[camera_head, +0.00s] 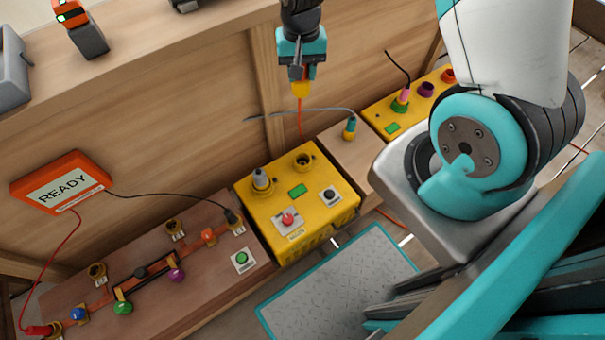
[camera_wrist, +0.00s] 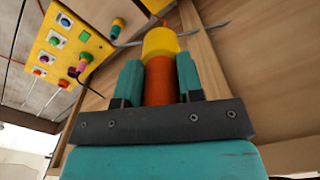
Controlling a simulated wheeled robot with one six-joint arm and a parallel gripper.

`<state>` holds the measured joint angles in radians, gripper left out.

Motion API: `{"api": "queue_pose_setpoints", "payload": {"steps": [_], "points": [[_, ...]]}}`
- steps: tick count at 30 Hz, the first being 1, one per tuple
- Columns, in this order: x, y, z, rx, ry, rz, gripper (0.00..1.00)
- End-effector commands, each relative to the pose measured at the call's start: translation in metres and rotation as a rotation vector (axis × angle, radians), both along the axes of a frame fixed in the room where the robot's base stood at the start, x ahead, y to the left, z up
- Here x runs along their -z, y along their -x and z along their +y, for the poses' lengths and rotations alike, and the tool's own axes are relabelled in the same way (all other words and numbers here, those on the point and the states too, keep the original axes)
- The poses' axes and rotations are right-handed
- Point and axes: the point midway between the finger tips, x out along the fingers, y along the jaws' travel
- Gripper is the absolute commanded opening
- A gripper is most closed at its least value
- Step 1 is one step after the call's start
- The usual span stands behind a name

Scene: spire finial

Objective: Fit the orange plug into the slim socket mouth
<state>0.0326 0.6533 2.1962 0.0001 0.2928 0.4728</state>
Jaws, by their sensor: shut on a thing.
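My gripper (camera_head: 301,74) is above and behind the near yellow box, shut on the orange plug. In the wrist view the plug's orange body (camera_wrist: 160,82) sits between the two teal fingers, with a yellow part (camera_wrist: 160,43) beyond the fingertips. In the head view that yellow part (camera_head: 300,89) points down and an orange cable hangs below it. The near yellow box (camera_head: 322,217) has an open round socket (camera_head: 304,161) and another filled by a grey plug (camera_head: 261,179). I cannot tell which mouth is the slim one. The held plug is apart from every socket.
A wooden block (camera_head: 350,152) with a teal plug (camera_head: 350,127) and a grey cable stands right of the box. A farther yellow box (camera_head: 390,123) holds a pink plug. A brown board (camera_head: 150,265) with coloured parts lies left. A wooden wall (camera_head: 170,110) rises behind.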

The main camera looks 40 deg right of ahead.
Motion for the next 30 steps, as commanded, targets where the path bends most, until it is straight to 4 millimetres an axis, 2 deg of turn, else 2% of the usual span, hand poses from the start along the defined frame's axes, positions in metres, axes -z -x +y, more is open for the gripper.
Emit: {"api": "queue_pose_setpoints", "payload": {"steps": [1,9,12,18,23,25,30], "points": [[0.035,-0.003,-0.002,0.068,0.000,-0.004,0.07],[0.114,-0.012,-0.007,0.444,0.000,-0.003,0.07],[0.138,-0.016,-0.008,0.569,0.000,-0.004,0.07],[0.166,-0.020,-0.010,0.745,-0.001,-0.002,0.07],[0.175,-0.021,-0.011,0.802,0.001,0.000,0.07],[0.185,-0.021,-0.011,0.809,0.001,0.001,0.07],[0.231,-0.020,-0.011,0.809,0.002,0.004,0.07]]}}
